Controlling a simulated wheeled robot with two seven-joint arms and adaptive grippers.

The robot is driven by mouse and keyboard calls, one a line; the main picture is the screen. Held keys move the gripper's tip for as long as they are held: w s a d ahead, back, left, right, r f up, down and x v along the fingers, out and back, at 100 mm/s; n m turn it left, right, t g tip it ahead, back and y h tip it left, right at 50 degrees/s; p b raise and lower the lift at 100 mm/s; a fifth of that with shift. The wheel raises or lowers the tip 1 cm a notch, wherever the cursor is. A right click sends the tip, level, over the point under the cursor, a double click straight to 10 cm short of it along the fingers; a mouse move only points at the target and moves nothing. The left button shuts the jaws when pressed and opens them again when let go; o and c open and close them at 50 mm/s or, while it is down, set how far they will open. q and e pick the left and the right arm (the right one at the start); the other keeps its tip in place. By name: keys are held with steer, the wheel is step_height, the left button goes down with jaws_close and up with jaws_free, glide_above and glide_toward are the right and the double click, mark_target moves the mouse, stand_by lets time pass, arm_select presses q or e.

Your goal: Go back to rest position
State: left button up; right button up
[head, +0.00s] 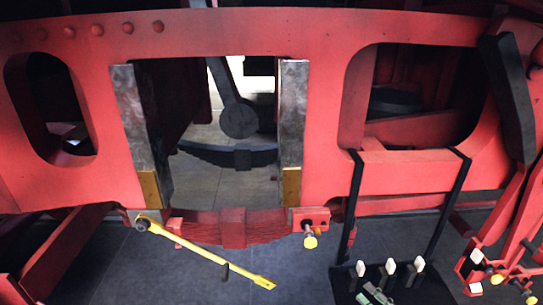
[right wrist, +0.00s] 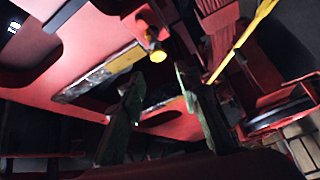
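My right gripper (head: 375,294) shows small and greenish at the bottom edge of the head view, in front of a dark hanging tray. In the right wrist view its two dark green fingers (right wrist: 157,85) stand wide apart with nothing held between them. Beyond the fingers is a yellow-tipped bolt (right wrist: 158,54), apart from them. My left gripper is not in view. A long yellow wrench (head: 205,252) slants down to the right, its dark head at a fitting below the red frame. A yellow bar (right wrist: 240,42) also shows in the right wrist view.
The red frame (head: 230,30) spans the scene, with a wide opening between two grey metal guides (head: 130,125). A dark tray (head: 340,284) with white-topped pieces hangs on black straps. Red brackets with yellow-tipped bolts (head: 497,279) stand at right. Grey floor (head: 110,270) shows below.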

steer(key=s+d+f+m+g+h, duration=0.1)
steer(key=s+d+f+m+h, duration=0.25)
steer(key=f+m+h, duration=0.35)
steer(key=s+d+f+m+g+h, duration=0.2)
steer(key=d+f+m+h, duration=0.25)
steer(key=f+m, duration=0.3)
steer(key=s+a+f+m+g, duration=0.1)
steer(key=s+f+m+g, duration=0.25)
steer(key=s+f, duration=0.45)
steer(key=s+a+f+m+g, duration=0.1)
steer(key=s+f+m+g, duration=0.3)
steer(key=s, duration=0.9)
step_height(320, 180, down, 34)
steer(key=s+n+g+b, duration=0.1)
steer(key=s+g+b, duration=0.1)
steer(key=g+b, duration=0.1)
arm_select(q)
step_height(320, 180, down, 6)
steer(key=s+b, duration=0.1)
steer(key=b, duration=0.2)
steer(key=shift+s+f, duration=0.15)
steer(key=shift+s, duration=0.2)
arm_select(e)
steer(key=s+f+g, duration=0.1)
steer(key=s+f, duration=1.8)
steer(key=f, duration=0.1)
steer(key=shift+a+f+n, duration=0.25)
steer(key=shift+a+n, duration=0.15)
steer(key=shift+a, duration=0.05)
